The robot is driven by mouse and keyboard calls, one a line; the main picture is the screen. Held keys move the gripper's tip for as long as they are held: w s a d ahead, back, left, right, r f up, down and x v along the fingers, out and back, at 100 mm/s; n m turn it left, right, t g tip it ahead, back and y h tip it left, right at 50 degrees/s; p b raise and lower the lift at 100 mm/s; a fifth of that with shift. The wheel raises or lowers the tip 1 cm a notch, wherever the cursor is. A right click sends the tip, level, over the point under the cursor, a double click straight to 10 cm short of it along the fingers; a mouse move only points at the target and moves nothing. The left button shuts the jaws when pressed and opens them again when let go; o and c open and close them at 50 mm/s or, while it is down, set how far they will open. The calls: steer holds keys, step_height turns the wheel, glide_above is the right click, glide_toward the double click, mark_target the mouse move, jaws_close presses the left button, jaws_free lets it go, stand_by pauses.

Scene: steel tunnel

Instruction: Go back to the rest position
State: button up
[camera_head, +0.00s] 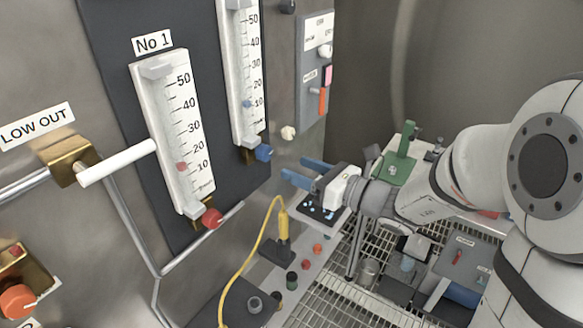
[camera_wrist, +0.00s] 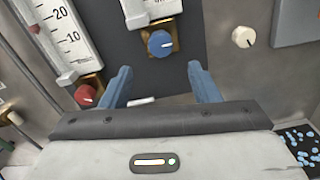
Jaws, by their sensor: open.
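My gripper (camera_head: 305,172) is at the end of my arm, in the middle of the head view, pointing left toward the flowmeter panel. Its two blue fingers are apart with nothing between them. In the wrist view my gripper (camera_wrist: 158,82) is also open and empty. A blue knob (camera_wrist: 160,43) under the second flowmeter shows beyond the fingers and between them; it also shows in the head view (camera_head: 264,153), apart from the fingertips. A red knob (camera_head: 212,218) under the flowmeter No 1 (camera_head: 172,135) is left of my gripper.
A white knob (camera_head: 288,132) and a grey switch box (camera_head: 316,75) are on the wall. A yellow cable (camera_head: 262,232) rises below my gripper. A black tray with light blue bits (camera_head: 318,212) lies under it. A green device (camera_head: 400,160) stands behind. The grating floor is cluttered.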

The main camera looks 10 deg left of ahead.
stand_by(0.4)
steer(key=s+d+f+n+g+h, duration=0.2)
steer(key=s+d+n+g+h, duration=0.1)
steer(key=s+n, duration=0.4)
steer(key=s+d+f+n+g+h, duration=0.2)
steer(key=s+n+g+h, duration=0.15)
steer(key=s+n, duration=0.25)
steer(key=s+d+n+t+h, duration=0.3)
steer(key=d+n+h, duration=0.7)
steer(key=d, duration=0.8)
steer(key=shift+s+d+f+n, duration=0.3)
steer(key=shift+s+f+n, duration=0.05)
steer(key=shift+n, duration=0.35)
